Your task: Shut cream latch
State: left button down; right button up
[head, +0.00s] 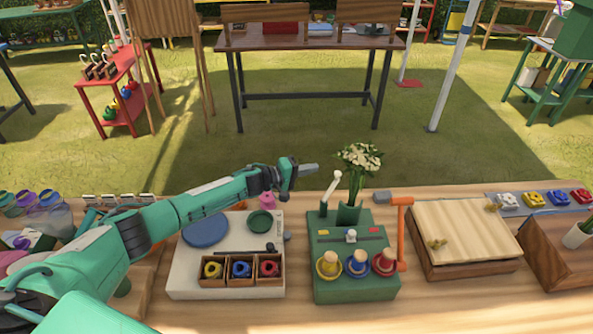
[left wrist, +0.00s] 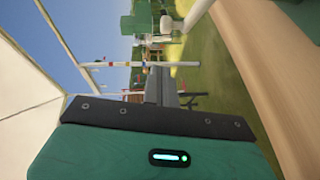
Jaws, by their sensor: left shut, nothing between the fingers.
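The cream latch (head: 331,187) is a short cream lever with a rounded tip on the left side of the green box (head: 350,285). It stands up, tilted slightly right. My left gripper (head: 311,168) is shut and empty in the head view. It is just left of the latch's tip and a little above it, pointing right, with a small gap showing. My right gripper is not in view.
An orange lever (head: 402,230) stands at the green box's right. White flowers (head: 358,156) rise behind the box. A white board (head: 185,275) with coloured rings lies left, under my left arm. A wooden box (head: 462,230) with a lid is right.

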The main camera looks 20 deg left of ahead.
aim_at(331, 186)
pick_arm(q)
jog(key=d, duration=0.3)
jog(key=d+p, duration=0.1)
jog(key=shift+w+d+f, duration=0.3)
jog(key=shift+f, duration=0.1)
jog(key=shift+a, duration=0.1)
